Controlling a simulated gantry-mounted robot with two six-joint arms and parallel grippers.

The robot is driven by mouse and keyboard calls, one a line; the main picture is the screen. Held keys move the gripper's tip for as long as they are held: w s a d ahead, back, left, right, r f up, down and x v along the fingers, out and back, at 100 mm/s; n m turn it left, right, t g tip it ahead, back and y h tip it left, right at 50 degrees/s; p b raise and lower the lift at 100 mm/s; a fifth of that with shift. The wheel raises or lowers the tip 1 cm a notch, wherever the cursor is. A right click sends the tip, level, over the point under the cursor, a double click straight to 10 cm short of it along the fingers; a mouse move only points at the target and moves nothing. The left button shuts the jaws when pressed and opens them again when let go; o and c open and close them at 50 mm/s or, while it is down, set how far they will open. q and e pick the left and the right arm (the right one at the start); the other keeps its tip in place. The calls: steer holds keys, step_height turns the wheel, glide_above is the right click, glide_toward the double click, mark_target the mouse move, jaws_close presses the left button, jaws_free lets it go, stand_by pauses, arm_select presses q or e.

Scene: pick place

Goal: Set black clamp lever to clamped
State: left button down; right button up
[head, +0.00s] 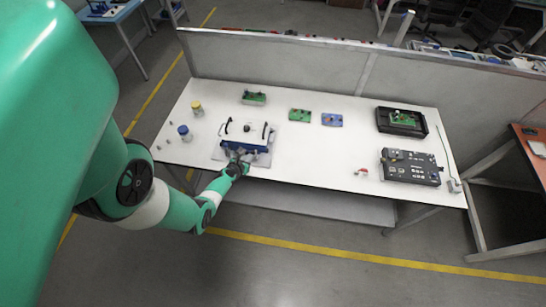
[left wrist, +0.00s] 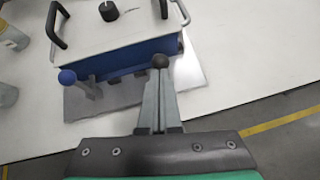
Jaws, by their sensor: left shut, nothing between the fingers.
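The clamp fixture is a blue box with a white top (head: 240,145) on a grey metal plate (head: 263,160), at the front left of the table. In the left wrist view the blue box (left wrist: 125,62) has a black knob (left wrist: 109,11) and black handles on top. A black ball (left wrist: 160,61), apparently the black clamp lever's knob, shows at my fingertips; its shaft is hidden. A blue ball lever (left wrist: 67,77) stands to its left. My left gripper (left wrist: 158,80) is shut and empty at the fixture's front; I cannot tell whether it touches the black ball. My right gripper is out of view.
Blue (head: 184,132) and yellow (head: 196,107) capped bottles stand left of the fixture. Circuit boards (head: 300,115) lie behind and right. A black case (head: 410,167) and a black tray (head: 402,121) are at the right. The table's middle is clear.

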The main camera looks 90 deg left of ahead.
arm_select(q)
steer(key=shift+w+a+r+p, duration=0.2)
steer(key=shift+a+r, duration=0.1)
steer(key=shift+a, duration=0.3)
steer(key=shift+w+a+r+p, duration=0.1)
steer(key=shift+a+r+p, duration=0.15)
steer(key=shift+a, duration=0.3)
steer(key=shift+r, duration=0.1)
steer(key=shift+r, duration=0.1)
steer(key=s+d+r+p, duration=0.2)
steer(key=d+r+p, duration=0.3)
steer(key=r+p, duration=0.3)
steer(key=shift+s+p, duration=0.35)
steer(key=shift+p, duration=0.05)
steer(key=shift+a, duration=0.1)
